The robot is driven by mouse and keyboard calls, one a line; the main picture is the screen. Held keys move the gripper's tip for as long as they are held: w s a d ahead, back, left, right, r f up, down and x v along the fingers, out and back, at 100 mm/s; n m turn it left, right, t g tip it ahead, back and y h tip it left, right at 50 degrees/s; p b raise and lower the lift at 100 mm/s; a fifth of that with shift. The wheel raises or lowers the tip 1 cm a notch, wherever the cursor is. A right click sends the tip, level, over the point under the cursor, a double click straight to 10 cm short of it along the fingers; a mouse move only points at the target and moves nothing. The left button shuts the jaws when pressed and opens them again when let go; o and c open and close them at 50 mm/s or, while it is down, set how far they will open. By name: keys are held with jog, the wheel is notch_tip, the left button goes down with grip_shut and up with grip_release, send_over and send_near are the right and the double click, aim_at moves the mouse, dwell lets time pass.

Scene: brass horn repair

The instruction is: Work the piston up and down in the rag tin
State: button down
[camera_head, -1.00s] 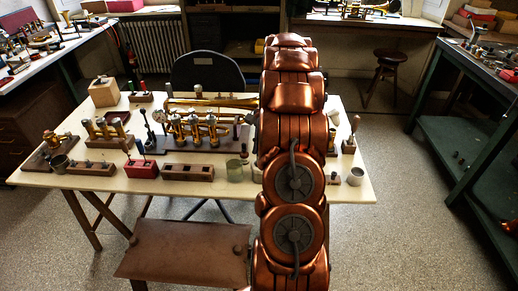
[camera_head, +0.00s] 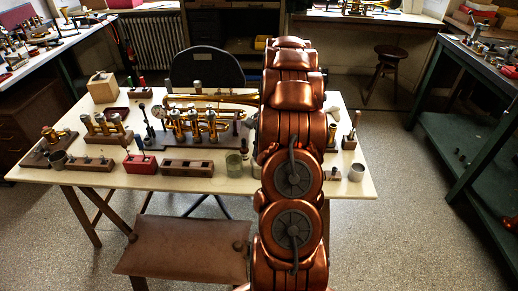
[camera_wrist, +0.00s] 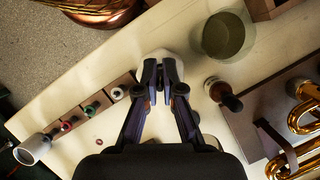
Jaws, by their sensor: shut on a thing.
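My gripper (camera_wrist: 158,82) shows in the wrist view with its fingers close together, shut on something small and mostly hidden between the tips. I cannot make out the piston apart from the fingers. A whitish rounded thing (camera_wrist: 165,56), perhaps the rag in its tin, lies just under and beyond the fingertips. I cannot tell whether the held piece is inside it or above it. In the head view my arm hides the gripper and this spot. The brass horn (camera_head: 208,124) lies in its cradle on the table; part of it (camera_wrist: 305,112) shows in the wrist view.
A greenish jar (camera_wrist: 228,36) stands near the gripper, with a dark-handled tool (camera_wrist: 224,94) beside the horn. A block with coloured rings (camera_wrist: 88,110) and a pale cup (camera_wrist: 33,150) are on the other side. The table's front edge (camera_wrist: 95,67) is close. Red (camera_head: 141,164) and brown (camera_head: 187,168) blocks stand left.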

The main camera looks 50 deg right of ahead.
jog(key=shift+r, duration=0.1)
jog(key=shift+r+p, duration=0.35)
jog(key=shift+r, duration=1.25)
dwell(1.1)
jog(key=shift+r, duration=0.15)
jog(key=shift+r+p, duration=0.55)
jog(key=shift+r, duration=2.35)
